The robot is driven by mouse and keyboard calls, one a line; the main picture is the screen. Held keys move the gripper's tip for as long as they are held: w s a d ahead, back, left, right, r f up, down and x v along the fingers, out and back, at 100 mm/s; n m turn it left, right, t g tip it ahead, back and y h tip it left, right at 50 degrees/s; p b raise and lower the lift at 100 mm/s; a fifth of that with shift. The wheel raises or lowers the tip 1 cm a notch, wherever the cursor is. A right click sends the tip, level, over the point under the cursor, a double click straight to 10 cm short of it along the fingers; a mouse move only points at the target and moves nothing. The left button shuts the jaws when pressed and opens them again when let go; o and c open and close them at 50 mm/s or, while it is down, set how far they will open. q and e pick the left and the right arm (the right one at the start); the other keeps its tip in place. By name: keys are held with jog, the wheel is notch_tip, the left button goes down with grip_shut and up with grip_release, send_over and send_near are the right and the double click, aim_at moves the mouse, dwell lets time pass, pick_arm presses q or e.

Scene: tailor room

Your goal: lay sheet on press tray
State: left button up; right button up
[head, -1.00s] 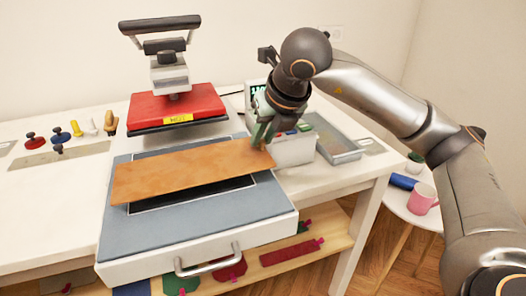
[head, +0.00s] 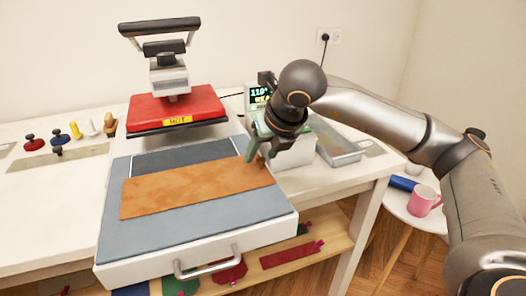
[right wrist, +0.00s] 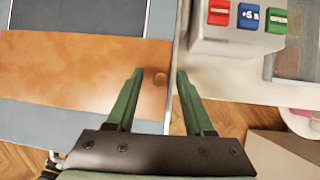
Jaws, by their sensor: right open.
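The sheet (head: 190,188), a long orange-brown leather-like strip, lies flat on the grey press tray (head: 200,225), slightly angled, its right end near the tray's right edge. A dark panel (head: 180,155) shows on the tray behind it; the sheet hides the panel's front part. My right gripper (head: 257,160) is at the sheet's right end. Whether the fingers touch the sheet cannot be told. My left gripper is not in view.
The red press head (head: 177,104), labelled hot, is raised behind the tray. A white control box (head: 292,150) stands close right of the tray, beside a metal bin (head: 338,145). A pink mug (head: 424,200) is on a side table. Tools lie at the left.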

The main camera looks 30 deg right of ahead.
jog(key=shift+s+r, duration=0.1)
jog(key=shift+r, duration=0.15)
jog(key=p+v, duration=0.1)
jog(key=v, duration=1)
jog(key=shift+s+r, duration=0.15)
jog(key=shift+r, duration=0.05)
jog(key=shift+c, duration=0.2)
dwell(0.6)
